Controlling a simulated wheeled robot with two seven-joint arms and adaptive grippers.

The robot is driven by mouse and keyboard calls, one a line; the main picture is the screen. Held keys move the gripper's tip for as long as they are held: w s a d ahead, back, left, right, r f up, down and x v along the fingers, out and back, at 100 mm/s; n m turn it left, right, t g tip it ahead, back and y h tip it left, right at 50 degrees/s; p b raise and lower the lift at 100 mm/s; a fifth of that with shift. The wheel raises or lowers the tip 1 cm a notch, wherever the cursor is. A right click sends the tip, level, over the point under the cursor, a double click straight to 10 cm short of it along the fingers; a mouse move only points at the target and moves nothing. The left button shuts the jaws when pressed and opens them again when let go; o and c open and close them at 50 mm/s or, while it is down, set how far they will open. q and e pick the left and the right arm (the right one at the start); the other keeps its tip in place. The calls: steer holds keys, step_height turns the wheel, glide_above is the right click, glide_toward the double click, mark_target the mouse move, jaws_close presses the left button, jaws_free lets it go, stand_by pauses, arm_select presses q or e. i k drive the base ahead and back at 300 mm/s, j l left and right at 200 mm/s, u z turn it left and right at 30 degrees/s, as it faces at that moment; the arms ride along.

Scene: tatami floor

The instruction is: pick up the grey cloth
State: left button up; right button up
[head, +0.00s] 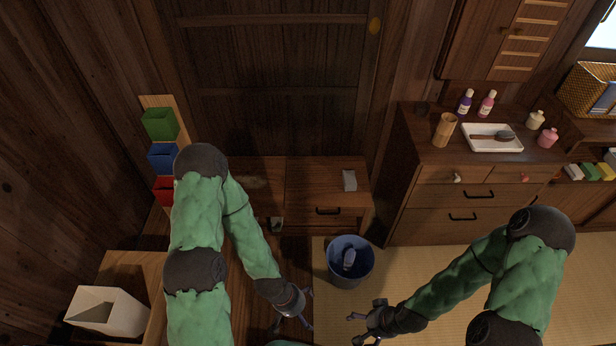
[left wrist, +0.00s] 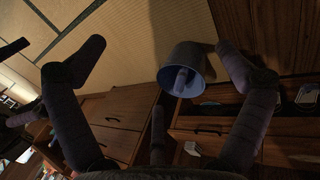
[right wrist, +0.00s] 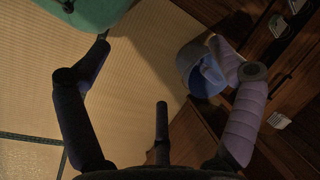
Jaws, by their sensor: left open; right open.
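A small pale grey folded piece (head: 349,180), which looks like the grey cloth, lies on the low wooden cabinet, near its right end. It also shows small in the left wrist view (left wrist: 192,148) and the right wrist view (right wrist: 279,121). My left gripper (head: 305,311) is open and empty, low in front of the cabinet and left of the bucket. My right gripper (head: 352,329) is open and empty, just in front of the bucket. Both are well apart from the cloth.
A blue bucket (head: 333,275) stands on the tatami (head: 420,265) before the cabinet (head: 260,180). A grey-blue item (head: 349,259) inside it is unclear. A taller chest (head: 430,205) with a white tray (head: 508,146) stands right. A white box (head: 120,312) sits lower left.

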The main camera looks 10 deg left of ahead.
mark_target(348, 178)
steer(key=i+j+u, duration=0.1)
steer(key=u, duration=0.25)
steer(key=j+u, duration=0.1)
steer(key=u, duration=0.2)
steer(key=i+u, duration=0.15)
steer(key=u, duration=0.2)
steer(key=i+j, duration=0.1)
steer(key=i, duration=0.25)
steer(key=i+j, duration=0.15)
steer(key=i, duration=0.15)
steer(key=i+z, duration=0.55)
steer(key=z, duration=0.15)
steer(key=j, duration=0.1)
